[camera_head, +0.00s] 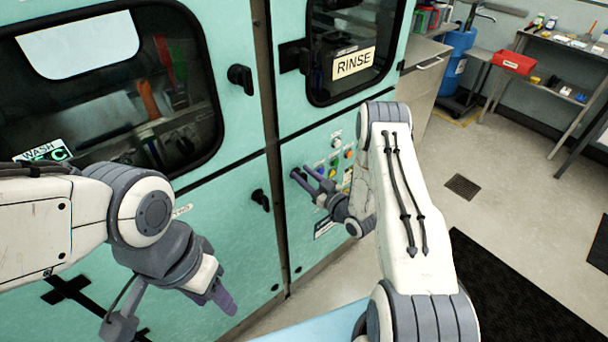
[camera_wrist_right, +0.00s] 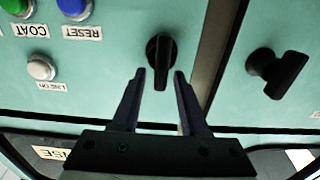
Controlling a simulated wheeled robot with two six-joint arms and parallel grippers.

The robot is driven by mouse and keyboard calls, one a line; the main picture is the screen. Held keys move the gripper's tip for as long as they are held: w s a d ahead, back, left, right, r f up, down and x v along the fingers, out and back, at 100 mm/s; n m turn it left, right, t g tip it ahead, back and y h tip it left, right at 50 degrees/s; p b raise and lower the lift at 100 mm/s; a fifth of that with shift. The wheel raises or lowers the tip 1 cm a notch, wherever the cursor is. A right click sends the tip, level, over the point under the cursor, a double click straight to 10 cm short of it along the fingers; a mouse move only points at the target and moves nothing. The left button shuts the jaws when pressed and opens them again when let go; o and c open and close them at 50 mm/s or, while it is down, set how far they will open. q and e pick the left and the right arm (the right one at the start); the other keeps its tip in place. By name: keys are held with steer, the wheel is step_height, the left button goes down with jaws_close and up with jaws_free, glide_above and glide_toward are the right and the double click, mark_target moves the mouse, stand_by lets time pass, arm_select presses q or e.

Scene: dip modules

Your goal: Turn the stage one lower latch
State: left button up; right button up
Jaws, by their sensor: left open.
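A black lower latch (camera_head: 260,199) sits on the left teal module, beside the dark seam; it also shows at the right of the right wrist view (camera_wrist_right: 278,73), apart from my gripper. My right gripper (camera_head: 308,177) is open at the right module's panel. In the right wrist view its fingertips (camera_wrist_right: 160,78) lie either side of a black knob (camera_wrist_right: 160,60), with gaps on both sides. The knob stands lengthwise between them. My left gripper (camera_head: 218,294) is open and empty, low in front of the left module. I cannot tell which module is stage one.
An upper black latch (camera_head: 240,77) is beside the left window. The right module carries a RINSE sign (camera_head: 353,63). Open floor (camera_head: 480,140) lies to the right.

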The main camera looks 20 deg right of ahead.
jaws_close()
steer(key=shift+d, duration=0.1)
steer(key=m+b, duration=0.1)
steer(key=m, duration=0.1)
steer(key=m+b, duration=0.1)
steer(key=shift+w+d+f+m, duration=0.1)
steer(key=shift+d+f+m, duration=0.05)
steer(key=shift+d+m, duration=0.25)
steer(key=m, duration=0.1)
steer(key=m+b, duration=0.1)
steer(key=m, duration=0.1)
steer(key=m+b, duration=0.1)
steer(key=shift+w+d+f+m, duration=0.2)
steer(key=shift+d+f+m, duration=0.05)
steer(key=shift+d+m, duration=0.1)
steer(key=m, duration=0.1)
steer(key=m+b, duration=0.1)
steer(key=m, duration=0.2)
steer(key=shift+d+f+b, duration=0.3)
steer(key=shift+f, duration=0.05)
steer(key=m, duration=0.2)
steer(key=f+m+b, duration=0.1)
steer(key=m, duration=0.2)
steer(key=shift+w+d, duration=0.1)
steer(key=shift+m, duration=0.35)
